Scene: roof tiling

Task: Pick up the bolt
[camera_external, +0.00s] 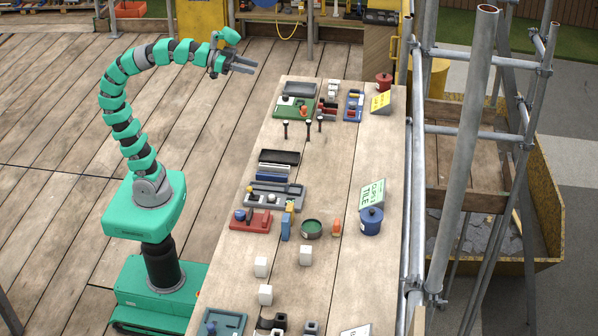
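Three dark, upright pins with flat heads, which look like bolts, stand on the wooden bench near its upper left part: a left bolt (285,130), a middle bolt (308,131) and a right bolt (320,123). The picture does not show which one is meant. My gripper (250,67) is held in the air at the end of my raised green arm, up and to the left of the bolts in the picture. Its two grey fingers point right and look apart, with nothing between them.
The bench (345,150) has bare wood around the bolts. A green tray (293,109) and a blue rack (353,106) lie beyond them. A black tray (280,157) lies nearer. White cubes (306,255) stand farther down. Scaffold tubes (465,150) rise along the right side.

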